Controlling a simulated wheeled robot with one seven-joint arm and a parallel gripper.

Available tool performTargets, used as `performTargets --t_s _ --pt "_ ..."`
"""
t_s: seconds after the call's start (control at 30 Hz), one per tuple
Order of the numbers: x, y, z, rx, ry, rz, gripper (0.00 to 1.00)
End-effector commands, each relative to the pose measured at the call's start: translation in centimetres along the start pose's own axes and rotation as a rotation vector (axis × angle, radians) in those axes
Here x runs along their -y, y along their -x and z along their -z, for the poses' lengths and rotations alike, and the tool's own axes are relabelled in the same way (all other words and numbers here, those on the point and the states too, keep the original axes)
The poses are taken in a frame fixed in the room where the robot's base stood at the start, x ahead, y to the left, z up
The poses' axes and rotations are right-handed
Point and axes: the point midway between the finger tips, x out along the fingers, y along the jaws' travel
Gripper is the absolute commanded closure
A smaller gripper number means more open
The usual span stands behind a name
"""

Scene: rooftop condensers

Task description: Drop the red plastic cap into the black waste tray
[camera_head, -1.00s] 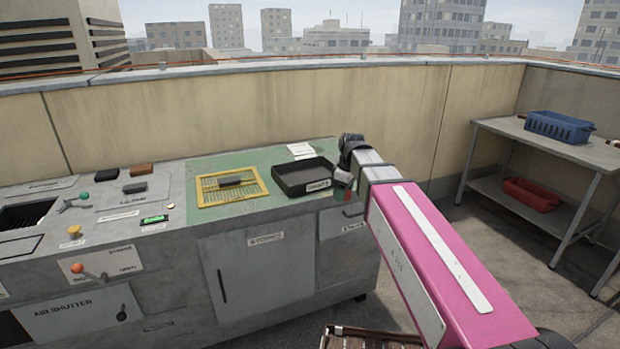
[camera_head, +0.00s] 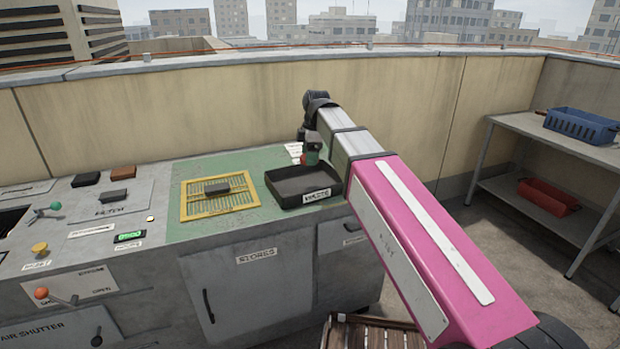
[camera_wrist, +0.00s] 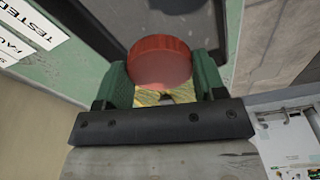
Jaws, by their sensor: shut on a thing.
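The red plastic cap (camera_wrist: 160,62) is held between the green finger pads of my gripper (camera_wrist: 165,85) in the wrist view. In the head view my gripper (camera_head: 309,158) is small, with a bit of red at its tip, and appears above the back right part of the black waste tray (camera_head: 290,185). The tray lies on the green mat with a WASTE label on its front, and looks empty where visible. Part of its far side is hidden behind my gripper. A dark tray edge (camera_wrist: 85,30) crosses the upper wrist view.
A yellow grid tray (camera_head: 218,207) holding a dark block (camera_head: 216,188) lies left of the waste tray. Controls and small blocks cover the bench's left side. A side table with a blue basket (camera_head: 580,126) and a red bin (camera_head: 548,196) stands right. A wooden crate (camera_head: 372,332) is below.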

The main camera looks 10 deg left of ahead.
Motion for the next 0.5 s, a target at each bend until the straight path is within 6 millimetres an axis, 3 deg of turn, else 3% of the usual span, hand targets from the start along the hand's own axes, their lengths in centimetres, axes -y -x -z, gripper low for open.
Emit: performTargets --t_s 0.27,0.5 --pt "0.0 -1.1 -0.2 0.000 -0.002 -0.001 0.58" --pt "0.1 -3.5 -0.5 0.000 -0.002 0.000 0.58"
